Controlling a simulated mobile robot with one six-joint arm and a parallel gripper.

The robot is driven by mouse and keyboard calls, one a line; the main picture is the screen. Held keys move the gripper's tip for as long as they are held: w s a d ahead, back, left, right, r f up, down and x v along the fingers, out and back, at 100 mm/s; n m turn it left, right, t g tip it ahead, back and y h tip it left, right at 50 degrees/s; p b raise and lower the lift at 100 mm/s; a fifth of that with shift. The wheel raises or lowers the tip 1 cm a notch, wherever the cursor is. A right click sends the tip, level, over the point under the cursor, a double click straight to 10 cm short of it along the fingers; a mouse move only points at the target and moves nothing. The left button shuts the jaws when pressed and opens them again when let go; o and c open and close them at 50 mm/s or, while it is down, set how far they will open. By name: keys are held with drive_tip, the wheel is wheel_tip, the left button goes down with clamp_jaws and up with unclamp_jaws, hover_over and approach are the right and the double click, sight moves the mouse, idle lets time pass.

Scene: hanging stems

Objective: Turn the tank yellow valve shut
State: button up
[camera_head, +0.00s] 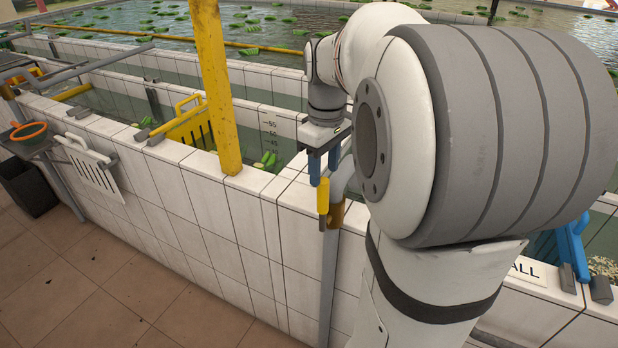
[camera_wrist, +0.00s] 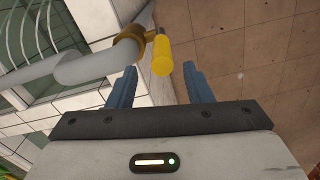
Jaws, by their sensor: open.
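The yellow valve handle (camera_head: 323,196) sits on a brass-coloured valve body (camera_head: 336,214) on a grey pipe at the outer face of the tiled tank wall.
The grey pipe (camera_wrist: 80,68) runs beside the left finger. White tiled tank walls (camera_head: 235,215) stand close by, with a yellow post (camera_head: 213,90) to the left. A yellow slotted gate (camera_head: 188,125) and a white one (camera_head: 92,170) are farther left. The tiled floor (camera_head: 110,270) is mostly clear.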

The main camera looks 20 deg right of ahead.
sight(324, 191)
wheel_tip(324, 191, down, 7)
idle(0.3)
drive_tip(key=shift+c, duration=0.4)
drive_tip(key=shift+r, duration=0.1)
clamp_jaws()
